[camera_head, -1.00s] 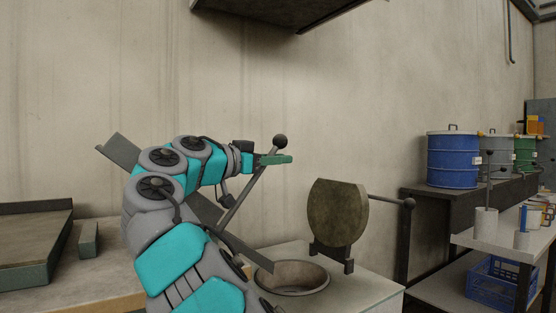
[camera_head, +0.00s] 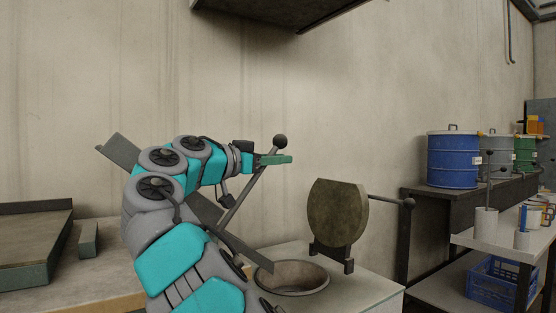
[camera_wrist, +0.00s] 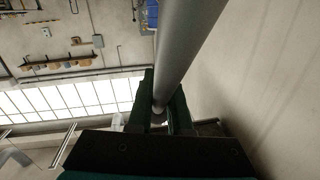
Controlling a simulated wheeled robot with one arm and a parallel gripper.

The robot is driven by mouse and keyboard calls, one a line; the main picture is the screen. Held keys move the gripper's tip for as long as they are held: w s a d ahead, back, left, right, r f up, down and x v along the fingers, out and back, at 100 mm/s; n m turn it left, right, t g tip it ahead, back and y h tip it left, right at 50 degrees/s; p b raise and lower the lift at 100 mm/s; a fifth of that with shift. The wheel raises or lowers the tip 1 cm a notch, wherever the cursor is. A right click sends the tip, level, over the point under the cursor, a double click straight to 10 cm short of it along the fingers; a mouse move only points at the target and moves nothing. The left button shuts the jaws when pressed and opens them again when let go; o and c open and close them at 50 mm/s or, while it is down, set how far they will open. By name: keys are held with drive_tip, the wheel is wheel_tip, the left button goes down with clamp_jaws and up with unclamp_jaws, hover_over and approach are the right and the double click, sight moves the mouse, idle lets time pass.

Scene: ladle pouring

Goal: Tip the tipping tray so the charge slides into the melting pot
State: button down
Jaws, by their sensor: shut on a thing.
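The tipping tray (camera_head: 122,150) is a grey plate that slopes steeply down to the right; my arm hides its middle. Its lower end (camera_head: 248,252) reaches the left rim of the melting pot. The tray's lever rises to a dark ball knob (camera_head: 280,141). My gripper (camera_head: 276,160) is shut on the lever just below the knob; the wrist view shows the grey lever (camera_wrist: 186,45) between the green fingers (camera_wrist: 160,108). The melting pot (camera_head: 292,278) is a round opening in a pale block, with its lid (camera_head: 338,212) standing open behind. I see no charge; the pot's bottom is not visible.
A flat bench with a raised tray (camera_head: 35,245) and a small block (camera_head: 88,240) is at left. A dark hood (camera_head: 280,12) hangs above. Drums (camera_head: 452,160) and a shelf with cups (camera_head: 486,222) stand at right. The wall behind is bare.

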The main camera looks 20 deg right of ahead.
drive_tip(key=s+a+r+n+t+h+b, duration=0.1)
drive_tip(key=a+r+h, duration=0.3)
drive_tip(key=a, duration=0.4)
drive_tip(key=shift+s+r+t+h+b, duration=0.3)
drive_tip(key=shift+s+r+t+b, duration=0.35)
drive_tip(key=shift+s+t, duration=0.2)
drive_tip(key=c, duration=0.8)
unclamp_jaws()
drive_tip(key=shift+c, duration=0.2)
drive_tip(key=s+a+p, duration=0.3)
drive_tip(key=s+a, duration=0.3)
drive_tip(key=a, duration=0.6)
drive_tip(key=shift+f, duration=0.3)
